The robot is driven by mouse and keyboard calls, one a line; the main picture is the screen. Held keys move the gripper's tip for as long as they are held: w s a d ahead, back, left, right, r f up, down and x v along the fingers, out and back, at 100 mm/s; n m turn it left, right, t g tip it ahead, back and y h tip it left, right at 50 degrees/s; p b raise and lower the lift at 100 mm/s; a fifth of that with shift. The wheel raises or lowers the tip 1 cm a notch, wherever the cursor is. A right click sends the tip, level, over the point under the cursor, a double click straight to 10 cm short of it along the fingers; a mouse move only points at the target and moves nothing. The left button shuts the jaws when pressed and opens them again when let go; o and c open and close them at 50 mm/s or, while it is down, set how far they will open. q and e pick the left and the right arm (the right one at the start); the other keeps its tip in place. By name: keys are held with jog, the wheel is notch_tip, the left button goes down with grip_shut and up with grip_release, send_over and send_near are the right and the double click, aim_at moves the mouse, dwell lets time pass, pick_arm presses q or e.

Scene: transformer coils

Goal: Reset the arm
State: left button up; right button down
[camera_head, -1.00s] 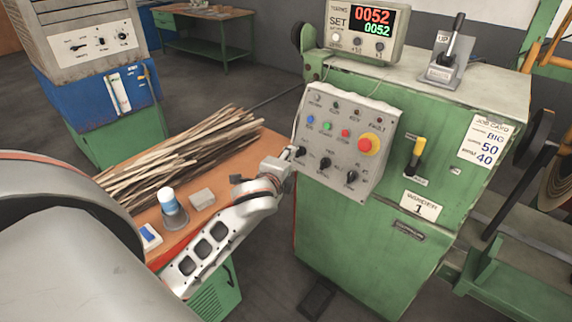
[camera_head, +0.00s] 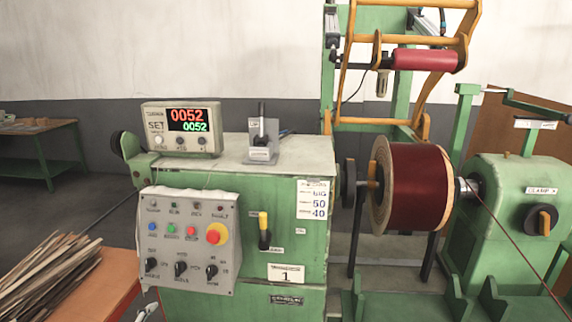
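Only a small grey piece of my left gripper (camera_head: 148,311) shows at the bottom edge, just below the control panel (camera_head: 190,240); its fingers cannot be made out. My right gripper is not in view. An orange-yellow frame arm (camera_head: 345,75) with a red roller (camera_head: 425,60) stands raised above the coil. The coil (camera_head: 420,187), wound in dark red wire between tan flanges, sits on the winder's spindle.
A bundle of wooden strips (camera_head: 40,280) lies on an orange-topped bench (camera_head: 107,285) at lower left. A green clamp stand (camera_head: 525,200) is at right, with a red wire running down past it. A green workbench (camera_head: 40,150) stands at far left.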

pick_arm(q)
jog(key=s+d+f+n+h, duration=0.1)
jog(key=s+d+f+n, duration=0.2)
jog(key=s+f, duration=0.3)
jog(key=s+d+f+n+g+h, duration=0.1)
jog(key=s+d+f+n+h, duration=0.1)
jog(key=s+d+f, duration=0.3)
jog(key=s+d+f+n+g+h, duration=0.1)
jog(key=s+d+f+n, duration=0.3)
jog(key=s+f, duration=0.5)
jog(key=shift+s+f+n, duration=0.25)
jog(key=shift+s+n, duration=0.05)
